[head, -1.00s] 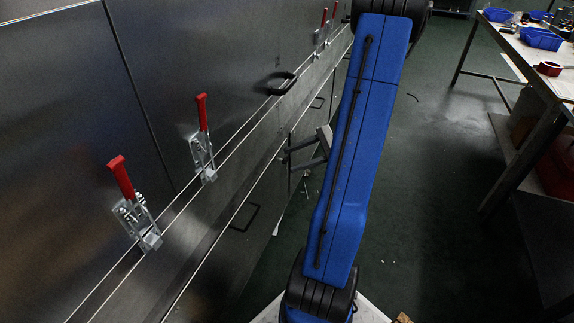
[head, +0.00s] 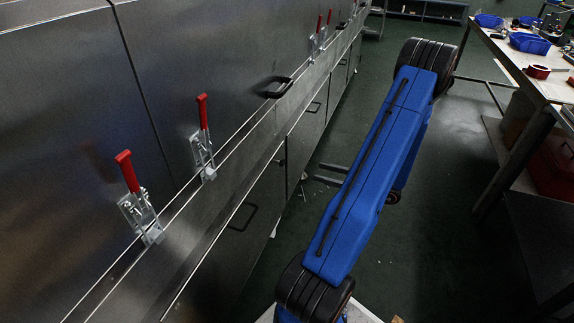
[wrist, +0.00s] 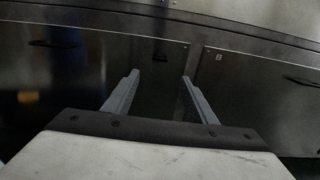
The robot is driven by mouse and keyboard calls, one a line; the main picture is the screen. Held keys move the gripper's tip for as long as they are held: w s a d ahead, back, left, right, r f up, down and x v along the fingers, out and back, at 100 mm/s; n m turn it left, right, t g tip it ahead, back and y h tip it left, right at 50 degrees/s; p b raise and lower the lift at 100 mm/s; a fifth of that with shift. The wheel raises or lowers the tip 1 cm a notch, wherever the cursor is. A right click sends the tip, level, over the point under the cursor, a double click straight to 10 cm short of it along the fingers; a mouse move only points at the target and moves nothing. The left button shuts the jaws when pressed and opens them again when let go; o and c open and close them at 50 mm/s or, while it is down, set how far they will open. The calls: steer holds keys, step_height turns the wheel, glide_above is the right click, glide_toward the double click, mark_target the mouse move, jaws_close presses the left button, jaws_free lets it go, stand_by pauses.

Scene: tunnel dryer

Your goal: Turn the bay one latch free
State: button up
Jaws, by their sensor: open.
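Two toggle latches with red handles stand upright on the metal dryer wall in the head view, a nearer one (head: 141,210) and a farther one (head: 203,145). More red-handled latches (head: 319,37) show small at the far end of the wall. I cannot tell which latch belongs to bay one. My gripper (wrist: 160,76) is open and empty in the wrist view, facing the dark lower panels. In the head view its grey fingers (head: 317,172) show left of my blue arm, low and apart from the latches. No latch shows in the wrist view.
A black handle (head: 278,87) sticks out from the dryer wall. Dark lower panels (head: 240,230) with recessed handles run below the ledge. A workbench (head: 545,85) with blue bins (head: 530,43) stands at the right. Green floor lies open between them.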

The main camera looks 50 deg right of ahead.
steer(key=x, duration=1.5)
steer(key=shift+w, duration=0.15)
steer(key=shift+a, duration=0.1)
steer(key=c, duration=1.1)
